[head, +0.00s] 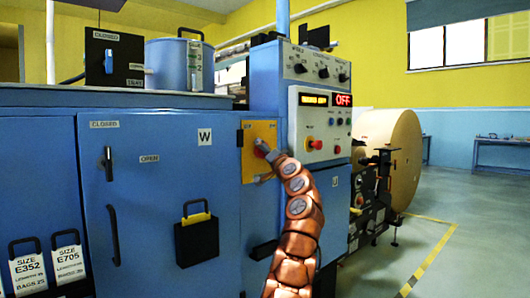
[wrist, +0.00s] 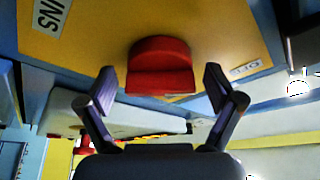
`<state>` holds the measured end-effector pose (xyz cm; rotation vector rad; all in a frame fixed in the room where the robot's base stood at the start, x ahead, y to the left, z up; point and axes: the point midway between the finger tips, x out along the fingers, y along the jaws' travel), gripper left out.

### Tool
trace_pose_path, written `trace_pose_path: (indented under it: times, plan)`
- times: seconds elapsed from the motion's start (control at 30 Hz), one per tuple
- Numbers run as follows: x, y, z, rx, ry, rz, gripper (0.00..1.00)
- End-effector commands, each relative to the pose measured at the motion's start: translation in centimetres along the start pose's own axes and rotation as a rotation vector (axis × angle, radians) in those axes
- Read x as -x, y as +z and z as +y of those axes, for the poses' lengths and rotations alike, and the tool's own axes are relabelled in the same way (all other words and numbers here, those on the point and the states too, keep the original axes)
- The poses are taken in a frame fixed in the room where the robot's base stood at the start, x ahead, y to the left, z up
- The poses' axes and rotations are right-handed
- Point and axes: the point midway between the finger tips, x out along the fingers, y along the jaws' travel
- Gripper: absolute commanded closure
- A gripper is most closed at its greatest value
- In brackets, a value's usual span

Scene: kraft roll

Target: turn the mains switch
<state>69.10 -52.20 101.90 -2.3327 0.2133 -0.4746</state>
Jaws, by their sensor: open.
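The mains switch is a red knob (wrist: 160,68) on a yellow plate (wrist: 90,40) with a partly visible label ending in "INS". In the wrist view my gripper (wrist: 159,92) is open, with one finger on each side of the knob's lower part. Gaps show between both fingers and the knob. The knob's exact pointing direction is hard to tell.
A control panel (head: 320,128) with an "OFF" display and a red button stands just right of the plate. A large kraft roll (head: 392,150) is further right. A black door handle (head: 108,164) and black holder (head: 196,241) are left. Open floor (head: 470,235) lies at right.

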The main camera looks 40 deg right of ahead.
Motion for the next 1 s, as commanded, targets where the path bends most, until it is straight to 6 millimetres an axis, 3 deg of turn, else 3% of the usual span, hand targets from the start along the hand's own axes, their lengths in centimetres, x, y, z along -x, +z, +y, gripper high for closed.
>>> trace_pose_path:
  times: [1.0]
  plan:
    - [7.0, 0.1, 0.0, 0.001, 0.001, -0.001, 0.08]
